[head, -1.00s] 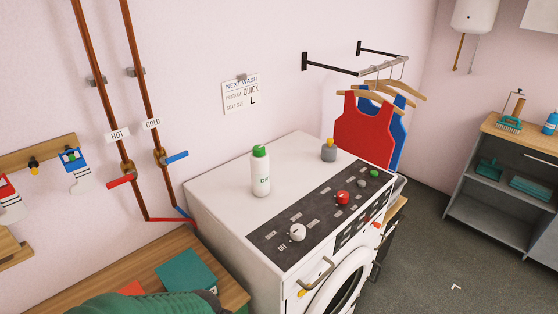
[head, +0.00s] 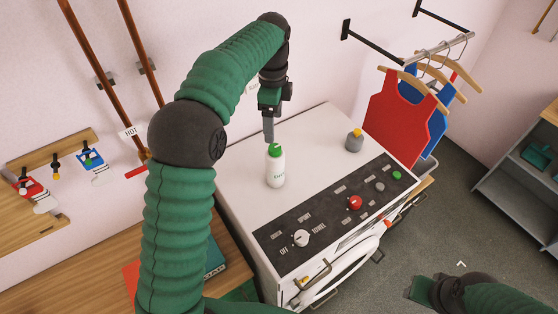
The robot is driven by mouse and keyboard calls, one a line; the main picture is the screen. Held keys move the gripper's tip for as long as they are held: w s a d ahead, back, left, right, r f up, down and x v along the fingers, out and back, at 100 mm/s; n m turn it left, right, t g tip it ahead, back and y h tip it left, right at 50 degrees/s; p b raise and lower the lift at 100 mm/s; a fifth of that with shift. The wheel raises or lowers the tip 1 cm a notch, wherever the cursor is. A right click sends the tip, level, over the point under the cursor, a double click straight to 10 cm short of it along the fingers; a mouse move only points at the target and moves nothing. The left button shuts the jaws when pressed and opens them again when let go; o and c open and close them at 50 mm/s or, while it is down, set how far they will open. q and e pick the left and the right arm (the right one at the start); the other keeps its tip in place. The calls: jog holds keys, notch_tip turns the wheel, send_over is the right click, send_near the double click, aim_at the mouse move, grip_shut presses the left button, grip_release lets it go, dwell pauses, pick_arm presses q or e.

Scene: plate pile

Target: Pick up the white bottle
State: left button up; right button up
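The white bottle (head: 276,170) with a green cap stands upright on top of the white washing machine (head: 316,127). My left arm reaches up from the bottom and bends over the machine. My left gripper (head: 268,138) points down just above and behind the bottle cap. Its fingers overlap from this angle, so I cannot tell whether they are open or touch the cap. My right gripper (head: 415,289) is low at the bottom right, away from the bottle, and its fingers cannot be made out clearly.
A small grey bottle with a yellow cap (head: 354,141) stands farther right on the machine. The control panel with knobs (head: 330,215) runs along the front. Red and blue shirts (head: 401,117) hang at the right. A wooden bench (head: 75,262) is at lower left.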

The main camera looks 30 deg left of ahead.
aim_at(274, 156)
pick_arm(q)
jog(key=f, duration=0.1)
jog(key=s+f, duration=0.1)
jog(key=f, duration=0.2)
jog(key=shift+s+d+p, duration=0.2)
jog(key=shift+s+p, duration=0.15)
jog(key=shift+s, duration=0.05)
jog(key=f, duration=0.1)
jog(key=w+f, duration=0.1)
jog(key=f, duration=0.1)
jog(key=w+f, duration=0.1)
jog(key=shift+f+p, duration=0.35)
jog(key=shift+p, duration=0.05)
notch_tip(274, 156, down, 4)
jog(key=p, duration=0.2)
jog(key=shift+a+p, duration=0.1)
jog(key=shift+p, duration=0.2)
jog(key=shift+s+f, duration=0.2)
jog(key=shift+f, duration=0.15)
jog(key=shift+s, duration=0.2)
jog(key=shift+w+f, duration=0.2)
jog(key=shift+w, duration=0.15)
jog(key=c, duration=0.6)
jog(key=shift+c, duration=1.3)
jog(key=shift+r, duration=0.1)
grip_shut()
pick_arm(e)
jog(key=v, duration=0.4)
jog(key=shift+w+r, duration=0.1)
jog(key=shift+r, duration=0.1)
